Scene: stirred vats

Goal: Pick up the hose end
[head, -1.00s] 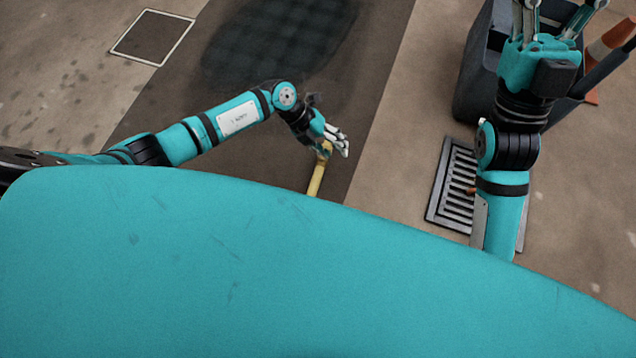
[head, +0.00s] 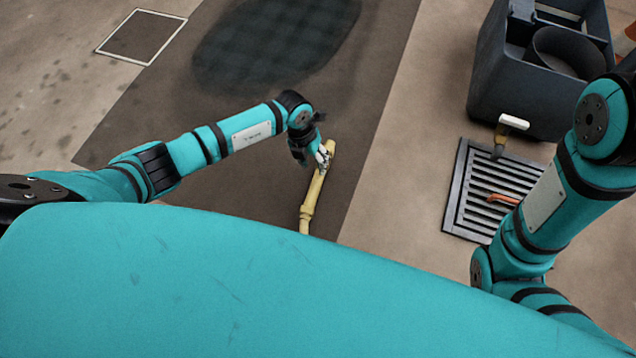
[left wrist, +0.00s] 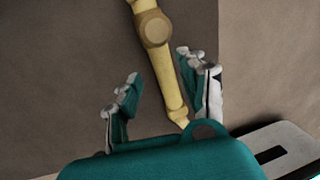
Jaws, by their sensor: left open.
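The hose end is a pale yellow, jointed piece (head: 312,197) lying on the dark floor strip in the middle of the head view. Its near part is hidden behind my teal body. My left gripper (head: 323,158) is at its far part. In the left wrist view, the hose end (left wrist: 155,30) runs between the two spread fingers of the left gripper (left wrist: 158,67). Its narrow tip reaches toward the palm. The fingers are open, with gaps at the sides. My right arm shows at the right, but its gripper is out of view.
A dark grey bin (head: 520,95) stands at the upper right, with a white-handled brass valve (head: 502,128) by its near side. A floor grate (head: 490,190) with an orange piece (head: 503,199) on it lies below. A floor hatch (head: 141,37) is at the upper left.

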